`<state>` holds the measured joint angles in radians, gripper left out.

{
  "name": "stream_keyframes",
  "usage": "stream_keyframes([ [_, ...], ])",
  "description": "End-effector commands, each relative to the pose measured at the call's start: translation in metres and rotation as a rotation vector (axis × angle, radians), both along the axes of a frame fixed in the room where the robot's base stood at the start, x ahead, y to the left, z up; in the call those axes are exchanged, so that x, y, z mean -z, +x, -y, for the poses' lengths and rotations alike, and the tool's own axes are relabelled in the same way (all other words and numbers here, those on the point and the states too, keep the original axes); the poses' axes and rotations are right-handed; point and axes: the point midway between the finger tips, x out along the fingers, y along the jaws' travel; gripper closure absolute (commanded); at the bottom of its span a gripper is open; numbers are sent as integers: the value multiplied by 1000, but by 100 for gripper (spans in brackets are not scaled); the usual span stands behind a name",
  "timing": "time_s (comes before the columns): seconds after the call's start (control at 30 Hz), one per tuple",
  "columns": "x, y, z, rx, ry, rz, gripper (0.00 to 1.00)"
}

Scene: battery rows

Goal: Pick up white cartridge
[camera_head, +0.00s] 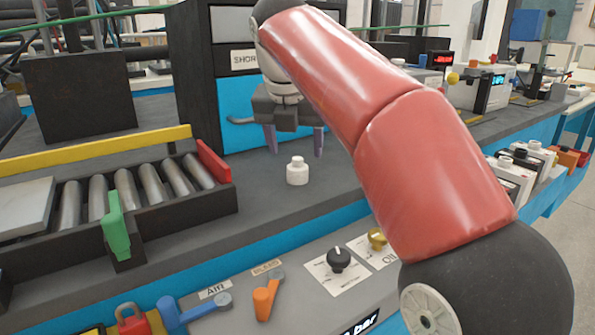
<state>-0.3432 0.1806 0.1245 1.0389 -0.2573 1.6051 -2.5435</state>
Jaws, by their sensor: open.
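The white cartridge (297,173) stands upright on the dark grey bench top, a short squat cylinder with a narrower neck. My gripper (295,146) points down just above and behind it, with its two purple-grey fingers spread apart. Nothing is between the fingers that I can make out. The cartridge looks clear of both fingers; the exact depth between them is hard to tell. My red arm crosses the view from the lower right and hides part of the bench to the right of the gripper.
A roller conveyor (125,255) with a red end stop (214,161) and a green piece (116,226) lies to the left. A black and blue cabinet (235,103) stands behind. A panel with knobs (338,259) runs along the front. Bench around the cartridge is clear.

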Motion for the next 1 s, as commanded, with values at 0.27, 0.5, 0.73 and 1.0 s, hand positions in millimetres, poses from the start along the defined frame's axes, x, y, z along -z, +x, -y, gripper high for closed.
stream_keyframes([
  [0.27, 26, 14, 3, 4, 1, -1, 37],
  [0.5, 55, 29, 5, 5, 1, 0, 37],
  [0.73, 56, 30, 5, 5, 1, 2, 37],
  [1.0, 55, 30, 5, 6, 2, 2, 72],
])
